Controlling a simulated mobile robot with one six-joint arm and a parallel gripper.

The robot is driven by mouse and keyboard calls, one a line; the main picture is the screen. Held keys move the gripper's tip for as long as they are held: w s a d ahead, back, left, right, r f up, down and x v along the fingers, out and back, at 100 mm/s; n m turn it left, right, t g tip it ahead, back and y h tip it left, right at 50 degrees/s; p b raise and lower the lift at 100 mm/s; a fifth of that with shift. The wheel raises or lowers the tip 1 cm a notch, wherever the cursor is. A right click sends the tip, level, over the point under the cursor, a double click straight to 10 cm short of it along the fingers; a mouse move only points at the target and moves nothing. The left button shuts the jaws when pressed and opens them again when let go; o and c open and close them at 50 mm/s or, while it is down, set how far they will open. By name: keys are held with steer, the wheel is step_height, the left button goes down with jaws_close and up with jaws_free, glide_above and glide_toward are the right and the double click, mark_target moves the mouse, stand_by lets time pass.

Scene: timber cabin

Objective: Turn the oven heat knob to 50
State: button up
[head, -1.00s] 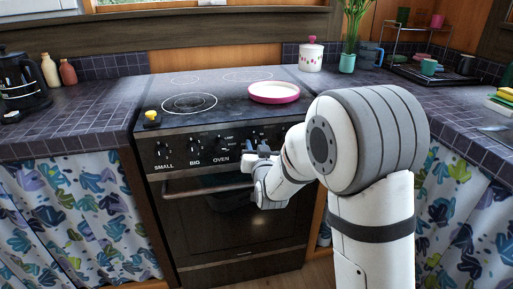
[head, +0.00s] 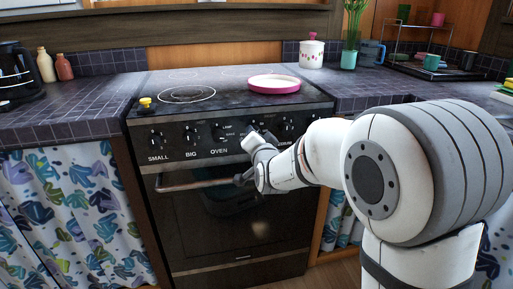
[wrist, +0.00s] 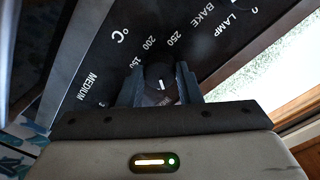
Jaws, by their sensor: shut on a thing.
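The oven heat knob (wrist: 160,74), dark with a white pointer line, is in the wrist view on the black panel. Numbers 150, 200 and 250 and a °C mark are printed around it; lower numbers are hidden behind the fingers. My gripper (wrist: 160,84) has one finger on each side of the knob and is shut on it. The white line points roughly away from the gripper body; the exact setting cannot be read. In the head view my gripper (head: 256,134) is at the panel of the oven (head: 245,225), right of the OVEN label, and hides the held knob.
Other knobs (head: 190,137) sit left on the panel, with SMALL and BIG labels. The door handle (head: 205,184) runs below. A pink-rimmed white dish (head: 274,83) and a yellow-topped item (head: 145,102) stand on the stovetop. Counters flank the oven.

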steer(key=shift+f+m+b, duration=0.15)
steer(key=shift+m+b, duration=1.15)
steer(key=shift+m, duration=0.1)
steer(key=o, duration=1)
steer(key=shift+s+r, duration=0.1)
steer(key=shift+r, duration=0.1)
steer(key=shift+p+v, duration=0.65)
steer(key=shift+v, duration=3.15)
steer(key=shift+d, duration=0.1)
